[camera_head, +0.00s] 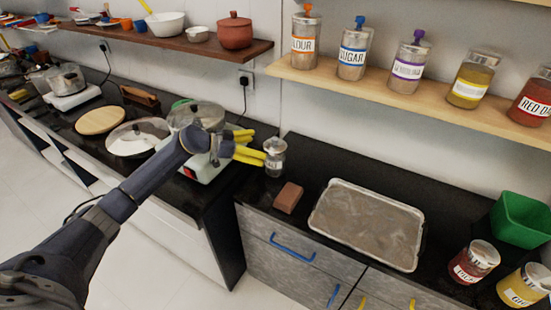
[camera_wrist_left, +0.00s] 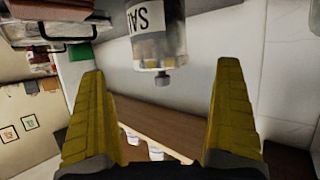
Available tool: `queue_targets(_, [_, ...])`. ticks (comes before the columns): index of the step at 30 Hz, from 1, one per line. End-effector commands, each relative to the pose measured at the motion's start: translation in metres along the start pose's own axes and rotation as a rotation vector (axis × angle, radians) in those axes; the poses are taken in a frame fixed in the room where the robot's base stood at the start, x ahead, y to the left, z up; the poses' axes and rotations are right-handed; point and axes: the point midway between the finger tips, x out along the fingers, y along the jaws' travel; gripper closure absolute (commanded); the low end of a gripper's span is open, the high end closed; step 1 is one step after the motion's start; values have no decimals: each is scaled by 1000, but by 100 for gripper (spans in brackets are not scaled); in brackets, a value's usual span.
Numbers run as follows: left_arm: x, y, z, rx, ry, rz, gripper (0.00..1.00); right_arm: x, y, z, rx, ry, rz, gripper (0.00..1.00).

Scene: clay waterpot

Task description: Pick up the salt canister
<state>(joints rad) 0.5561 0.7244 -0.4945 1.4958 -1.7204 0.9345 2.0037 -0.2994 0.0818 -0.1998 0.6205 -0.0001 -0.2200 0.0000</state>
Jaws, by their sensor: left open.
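The salt canister (camera_head: 275,160) is a small glass jar with a grey lid. It stands upright on the dark counter, near the corner beside the stove section. In the left wrist view the canister (camera_wrist_left: 158,45) appears upside down at the top, its white label partly readable and part of it cut off by the frame edge. My left gripper (camera_head: 256,146) has yellow fingers, is open and empty, and points at the canister from its left. In the left wrist view the jar shows between and beyond the spread fingertips. My right gripper is not in view.
A brown block (camera_head: 288,197) and a metal tray (camera_head: 405,262) lie right of the canister. A large pot (camera_head: 196,113) stands on the stove behind my arm. A shelf (camera_head: 390,92) with labelled jars hangs above. Red and yellow jars and a green bin (camera_head: 520,220) stand at right.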

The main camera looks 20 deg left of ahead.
Motion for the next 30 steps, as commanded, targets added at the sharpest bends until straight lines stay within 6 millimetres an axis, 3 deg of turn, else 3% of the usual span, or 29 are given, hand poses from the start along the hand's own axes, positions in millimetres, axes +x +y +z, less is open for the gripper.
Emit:
queue_targets(4, [7, 0, 16, -3, 1, 1, 0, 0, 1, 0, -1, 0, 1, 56])
queue_targets(14, [24, 0, 15, 0, 2, 0, 0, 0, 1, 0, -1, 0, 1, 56])
queue_targets(24, [68, 0, 14, -1, 3, 0, 0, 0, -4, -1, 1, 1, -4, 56])
queue_targets(30, [80, 0, 15, 0, 1, -1, 0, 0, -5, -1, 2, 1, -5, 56])
